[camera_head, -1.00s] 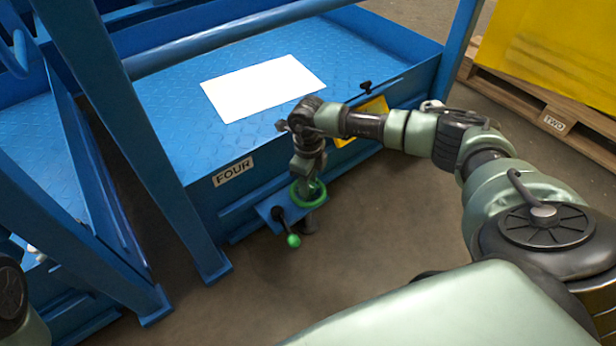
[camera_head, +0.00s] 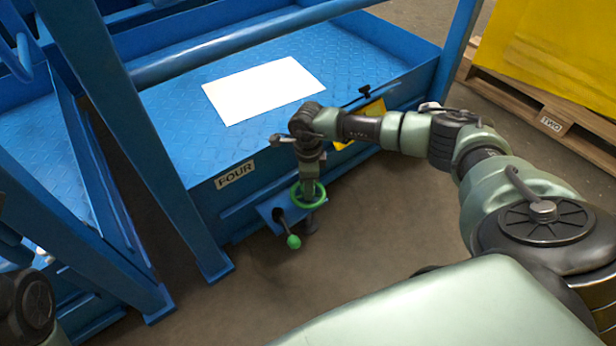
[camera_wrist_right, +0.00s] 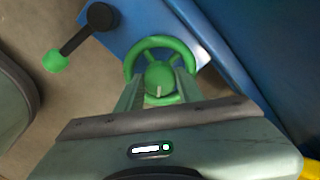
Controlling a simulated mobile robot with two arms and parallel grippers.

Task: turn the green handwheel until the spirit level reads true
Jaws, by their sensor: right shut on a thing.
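The green handwheel (camera_head: 309,194) sits on a blue bracket at the front side of the blue platform marked FOUR. In the right wrist view the handwheel (camera_wrist_right: 157,45) shows its round rim and hub, with a pale mark on the hub. My right gripper (camera_head: 309,186) points down at it. In the right wrist view the fingers of my right gripper (camera_wrist_right: 158,84) are shut on the handwheel's hub, inside the rim. I cannot pick out the spirit level in either view. My left gripper does not show.
A black lever with a green knob (camera_head: 294,241) sticks out beside the handwheel. A white sheet (camera_head: 264,89) lies on the platform deck (camera_head: 370,55). Blue posts (camera_head: 130,130) stand at the left. A pallet marked TWO (camera_head: 551,124) is at the right. The floor in front is clear.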

